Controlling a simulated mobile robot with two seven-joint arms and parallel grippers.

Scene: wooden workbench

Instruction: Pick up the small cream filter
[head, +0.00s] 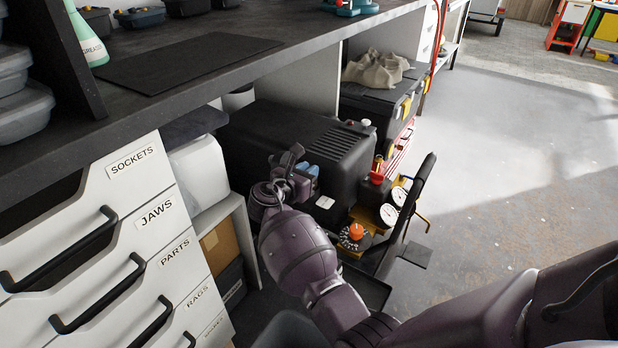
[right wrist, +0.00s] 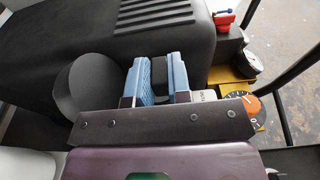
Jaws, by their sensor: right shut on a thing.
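My right gripper (head: 303,170) is at the near side of a black ribbed machine housing (head: 300,140). In the right wrist view its two blue-padded fingers (right wrist: 160,82) are closed on a dark block (right wrist: 159,72). A dark round disc (right wrist: 88,86) shows just left of the fingers; I cannot tell whether it is joined to the block. I make out no cream filter in either view; it may be hidden. My left gripper is not in view.
Right of the housing are a red valve (head: 377,177), gauges (head: 389,214), an orange knob (head: 356,231) and an upright black handle frame (head: 418,190). The workbench top (head: 215,40) overhangs at the back, with labelled drawers (head: 140,215) at left. Open floor (head: 510,150) lies right.

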